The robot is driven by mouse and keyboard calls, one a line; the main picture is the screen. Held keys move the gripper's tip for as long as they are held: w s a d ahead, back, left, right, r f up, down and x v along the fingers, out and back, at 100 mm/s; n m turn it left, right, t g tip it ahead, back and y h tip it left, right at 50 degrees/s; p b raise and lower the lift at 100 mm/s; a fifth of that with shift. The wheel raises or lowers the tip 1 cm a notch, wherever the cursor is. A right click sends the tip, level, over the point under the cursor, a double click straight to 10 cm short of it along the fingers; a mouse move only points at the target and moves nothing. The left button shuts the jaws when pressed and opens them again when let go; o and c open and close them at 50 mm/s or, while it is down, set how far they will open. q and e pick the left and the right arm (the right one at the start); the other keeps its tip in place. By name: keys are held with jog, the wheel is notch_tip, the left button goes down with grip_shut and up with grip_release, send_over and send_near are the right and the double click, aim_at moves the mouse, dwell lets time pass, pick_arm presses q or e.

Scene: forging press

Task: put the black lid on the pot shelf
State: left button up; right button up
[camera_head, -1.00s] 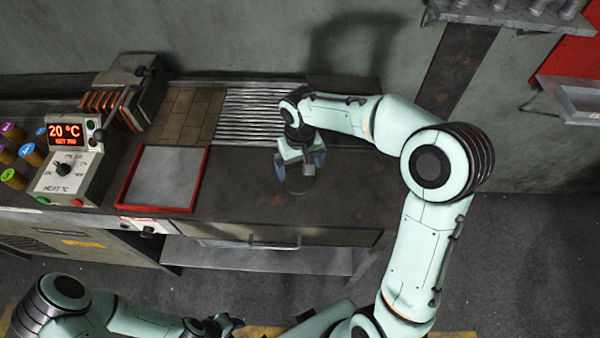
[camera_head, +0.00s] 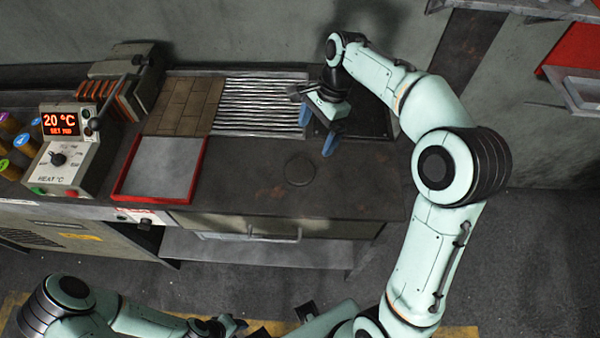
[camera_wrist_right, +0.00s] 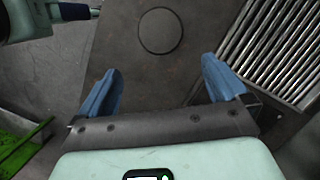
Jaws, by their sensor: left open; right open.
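A dark, flat round thing, likely the black lid (camera_head: 299,170), lies on the bench top right of the red-rimmed tray. It also shows as a dark disc in the right wrist view (camera_wrist_right: 160,31). My right gripper (camera_head: 318,128) is open and empty, behind and slightly right of the disc, apart from it. Its two blue fingers (camera_wrist_right: 162,66) are spread with bench between them. My left gripper (camera_head: 232,325) is low at the bottom of the head view, away from the bench. I cannot tell which surface is the pot shelf; a grey shelf (camera_head: 250,248) runs under the bench.
The red-rimmed tray (camera_head: 160,168), brick surface (camera_head: 184,106) and metal grate (camera_head: 260,106) fill the bench's left and back. A heater control box (camera_head: 68,160) stands further left. A ledge (camera_head: 500,9) is on the wall at upper right. Bench around the disc is clear.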

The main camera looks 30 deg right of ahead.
jog(key=b, duration=0.1)
send_near(300, 171)
notch_tip(300, 171, down, 2)
jog(key=shift+d+f, duration=0.1)
jog(key=shift+a+b+x, duration=0.15)
jog(key=shift+b+x, duration=0.05)
jog(key=shift+x, duration=1.35)
jog(key=shift+a+b+x, duration=0.15)
jog(key=shift+b+x, duration=0.05)
jog(key=shift+x, duration=1.3)
pick_arm(q)
jog(key=shift+s+f, duration=0.3)
jog(key=shift+f, duration=0.25)
jog(key=shift+s+f, duration=0.3)
jog(key=shift+f, duration=0.25)
pick_arm(e)
jog(key=c, duration=0.8)
